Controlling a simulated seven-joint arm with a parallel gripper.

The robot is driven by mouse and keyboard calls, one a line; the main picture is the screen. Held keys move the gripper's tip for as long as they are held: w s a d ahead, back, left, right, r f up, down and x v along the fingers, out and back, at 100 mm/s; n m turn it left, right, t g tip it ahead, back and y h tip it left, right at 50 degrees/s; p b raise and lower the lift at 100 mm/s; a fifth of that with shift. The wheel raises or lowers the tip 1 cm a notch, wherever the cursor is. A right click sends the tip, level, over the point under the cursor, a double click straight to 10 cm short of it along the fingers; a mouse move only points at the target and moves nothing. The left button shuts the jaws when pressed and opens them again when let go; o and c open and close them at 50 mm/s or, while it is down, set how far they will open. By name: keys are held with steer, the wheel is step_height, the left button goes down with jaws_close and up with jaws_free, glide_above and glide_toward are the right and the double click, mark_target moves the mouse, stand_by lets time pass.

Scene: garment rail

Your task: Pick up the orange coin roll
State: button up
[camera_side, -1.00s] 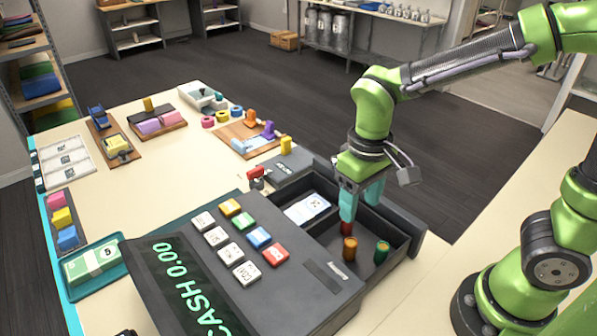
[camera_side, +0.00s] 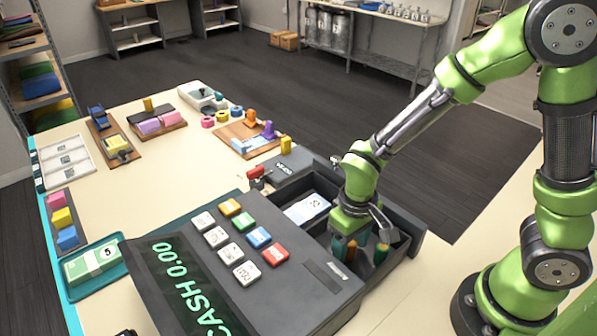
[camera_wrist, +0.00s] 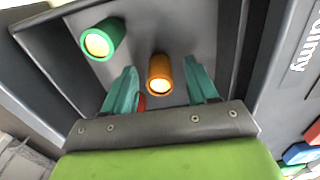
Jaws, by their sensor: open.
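The orange coin roll (camera_wrist: 160,74) stands in the cash register's open drawer. In the wrist view it lies between the two teal fingers of my gripper (camera_wrist: 162,90), with gaps on both sides. In the side view only part of the orange roll (camera_side: 351,250) shows beside my gripper (camera_side: 350,245), which is lowered into the drawer. My gripper is open and holds nothing. A green coin roll (camera_wrist: 102,40) stands to the left of the orange one in the wrist view; in the side view it is on the right. A red roll (camera_wrist: 141,102) is mostly hidden behind a finger.
The drawer walls (camera_side: 408,232) rise close around my gripper. A neighbouring compartment holds a white-blue note stack (camera_side: 307,208). The register (camera_side: 300,285) with coloured keys stands at the front left. The cream counter (camera_side: 175,200) has free room beyond it.

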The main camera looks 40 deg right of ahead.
steer(key=shift+c, duration=0.5)
jaws_close()
